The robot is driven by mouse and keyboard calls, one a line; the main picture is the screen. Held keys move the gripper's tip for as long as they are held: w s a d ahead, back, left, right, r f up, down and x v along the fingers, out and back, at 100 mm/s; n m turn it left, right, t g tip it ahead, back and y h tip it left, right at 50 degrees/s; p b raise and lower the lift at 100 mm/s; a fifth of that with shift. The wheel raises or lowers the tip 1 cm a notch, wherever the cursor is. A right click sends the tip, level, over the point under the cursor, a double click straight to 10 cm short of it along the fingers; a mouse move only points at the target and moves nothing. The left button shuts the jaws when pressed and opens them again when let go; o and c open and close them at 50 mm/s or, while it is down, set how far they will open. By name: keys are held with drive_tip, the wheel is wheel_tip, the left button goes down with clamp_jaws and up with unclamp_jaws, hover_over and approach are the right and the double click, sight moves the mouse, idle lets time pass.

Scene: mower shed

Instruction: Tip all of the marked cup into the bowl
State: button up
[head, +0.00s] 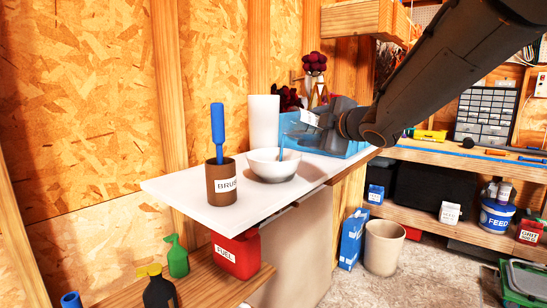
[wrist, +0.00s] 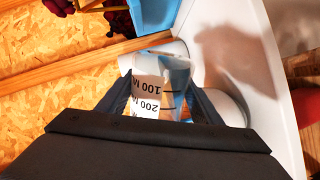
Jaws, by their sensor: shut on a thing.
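My gripper (head: 318,124) is shut on a clear measuring cup with a white label (head: 309,118), above and to the right of the bowl. In the wrist view the cup (wrist: 160,90) is between the two fingers (wrist: 160,102), with 100 and 200 marks upside down and blue liquid by its far end. The cup looks tilted. The white bowl (head: 273,170) stands on the white counter (head: 190,195). A thin blue streak (head: 281,153) runs down to the bowl's opening. The bowl's inside and the amount left in the cup are hard to make out.
A brown brush pot (head: 221,195) with a blue-handled brush stands left of the bowl. A white cylinder (head: 264,120) stands behind it. A blue bin (head: 350,147) is behind my gripper. The counter's left end is free.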

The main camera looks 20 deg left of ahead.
drive_tip(key=shift+a+n+b, duration=0.1)
drive_tip(key=shift+n+b, duration=0.2)
drive_tip(key=shift+b, duration=0.25)
drive_tip(key=shift+s+a+r+n+h+b, duration=0.3)
drive_tip(key=shift+s+a+r+n+b, duration=0.3)
drive_tip(key=shift+b, duration=0.55)
drive_tip(key=shift+s+a+f+n+b, duration=0.25)
drive_tip(key=shift+n+b, duration=0.45)
drive_tip(key=shift+b, duration=0.85)
drive_tip(key=shift+a+r+n+t+h+b, duration=0.1)
drive_tip(key=shift+n+t+h+b, duration=0.2)
idle(0.4)
